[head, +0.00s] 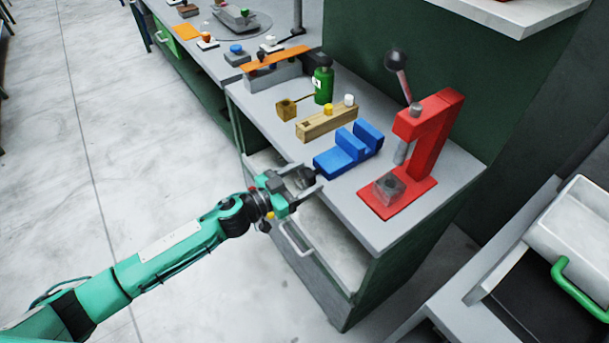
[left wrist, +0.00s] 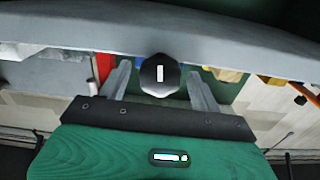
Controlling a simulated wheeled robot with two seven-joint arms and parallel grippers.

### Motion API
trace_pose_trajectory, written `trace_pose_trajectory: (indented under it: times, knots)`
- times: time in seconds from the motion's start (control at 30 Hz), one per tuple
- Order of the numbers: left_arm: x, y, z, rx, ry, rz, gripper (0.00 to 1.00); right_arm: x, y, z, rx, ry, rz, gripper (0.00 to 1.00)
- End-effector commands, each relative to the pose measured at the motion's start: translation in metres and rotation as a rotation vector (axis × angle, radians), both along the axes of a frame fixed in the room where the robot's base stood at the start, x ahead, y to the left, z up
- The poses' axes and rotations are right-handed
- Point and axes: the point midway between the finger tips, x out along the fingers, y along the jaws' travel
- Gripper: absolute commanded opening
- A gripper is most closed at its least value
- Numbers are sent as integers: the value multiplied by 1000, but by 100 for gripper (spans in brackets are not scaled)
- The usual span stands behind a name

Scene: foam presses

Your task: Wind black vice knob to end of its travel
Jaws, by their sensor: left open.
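The blue vice (head: 348,152) sits near the front edge of the grey bench top. Its black knob (left wrist: 160,75) faces the left wrist camera, dark and many-sided with a white bar mark standing upright. My left gripper (head: 306,183) is at the bench's front edge, in front of the vice. Its two fingers are open, one on each side of the knob, with visible gaps in the left wrist view. In the head view the knob is mostly hidden among the fingers. My right gripper is in neither view.
A red press (head: 413,150) with a lever stands right of the vice. A wooden block (head: 325,124) and a green bottle (head: 323,85) stand behind it. A drawer front with a handle (head: 297,240) lies below the gripper. The floor at left is clear.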

Motion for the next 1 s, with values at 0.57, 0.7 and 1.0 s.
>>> trace_pose_trajectory:
  times: [0.57, 0.7, 1.0]
  knots:
    - [3, -4, 0, 0, 0, 1, 23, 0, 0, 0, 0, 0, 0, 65]
    - [3, -4, 0, 4, -6, 1, 21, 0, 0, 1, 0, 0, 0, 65]
    - [3, -4, 1, 69, -96, 1, 21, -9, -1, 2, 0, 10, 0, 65]
